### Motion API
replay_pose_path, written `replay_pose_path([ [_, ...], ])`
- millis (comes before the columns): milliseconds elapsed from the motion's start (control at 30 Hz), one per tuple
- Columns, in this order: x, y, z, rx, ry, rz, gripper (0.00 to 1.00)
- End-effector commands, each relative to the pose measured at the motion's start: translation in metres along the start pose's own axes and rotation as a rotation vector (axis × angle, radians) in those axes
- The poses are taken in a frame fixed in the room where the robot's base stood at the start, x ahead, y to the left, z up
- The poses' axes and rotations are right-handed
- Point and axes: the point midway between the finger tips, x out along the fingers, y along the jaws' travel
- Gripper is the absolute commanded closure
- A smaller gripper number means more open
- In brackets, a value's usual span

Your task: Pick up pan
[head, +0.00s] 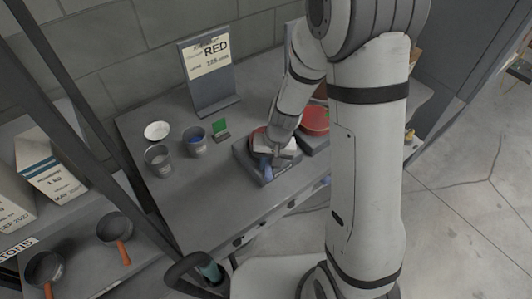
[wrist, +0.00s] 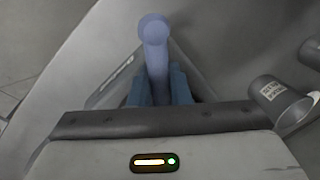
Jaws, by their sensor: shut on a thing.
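My gripper (head: 277,160) is over a dark grey square unit on the table in the head view. In the wrist view its two blue-grey fingers (wrist: 158,92) are shut on a blue handle (wrist: 155,50) with a rounded end. The blue handle also shows below my gripper in the head view (head: 265,166). What the handle belongs to is mostly hidden by my gripper, so I cannot tell if it is a pan. Two dark pans with orange handles, one (head: 115,227) and another (head: 45,267), sit on the lower surface at left.
A metal cup (head: 159,160), a cup with blue contents (head: 195,141), a white dish (head: 157,131) and a RED sign (head: 209,75) stand on the table. A red round thing (head: 315,121) sits behind my arm. Boxes (head: 43,165) stand at left.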

Motion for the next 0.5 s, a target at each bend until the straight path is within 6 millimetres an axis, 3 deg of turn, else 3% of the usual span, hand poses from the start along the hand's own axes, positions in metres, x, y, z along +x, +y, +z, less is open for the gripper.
replay_pose_path([
  [167,-0.009,-0.002,-0.001,-0.001,0.004,-0.001,1.00],
  [500,-0.071,-0.014,-0.002,-0.001,0.007,-0.002,1.00],
])
